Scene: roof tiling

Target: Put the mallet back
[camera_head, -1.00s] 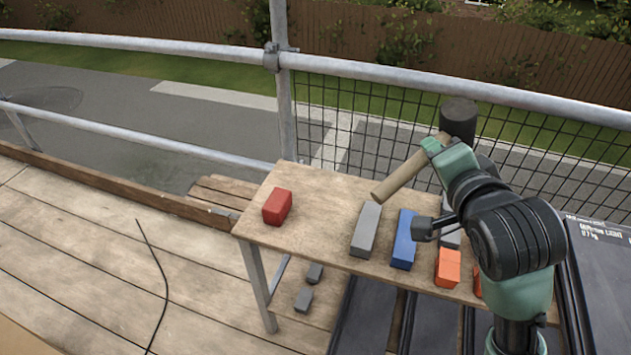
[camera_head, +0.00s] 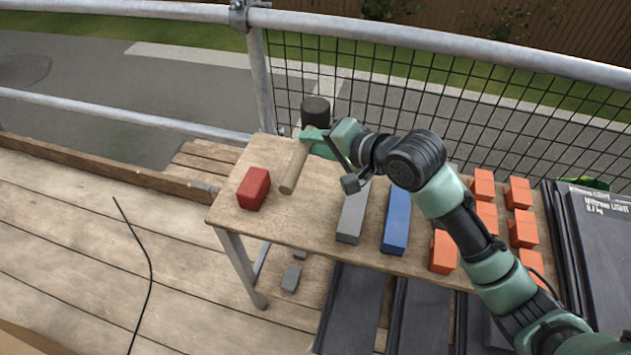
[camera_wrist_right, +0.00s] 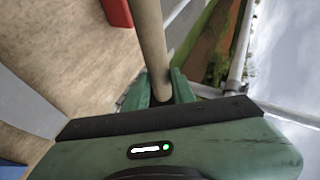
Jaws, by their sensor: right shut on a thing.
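The mallet has a black head (camera_head: 316,111) and a pale wooden handle (camera_head: 295,168). My right gripper (camera_head: 308,140) is shut on the handle close below the head. The mallet is held tilted over the table's far left part, its handle end near the red block (camera_head: 253,188). I cannot tell whether the handle end touches the table. In the right wrist view the handle (camera_wrist_right: 151,45) runs up from between the green fingers (camera_wrist_right: 160,88), with part of the red block (camera_wrist_right: 117,12) to its left. My left gripper is not in view.
The wooden table (camera_head: 285,215) also bears a grey block (camera_head: 353,213), a blue block (camera_head: 396,220) and several orange blocks (camera_head: 443,252). Dark tiles (camera_head: 603,240) stand at the right. A metal guard rail (camera_head: 420,40) with mesh runs behind the table.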

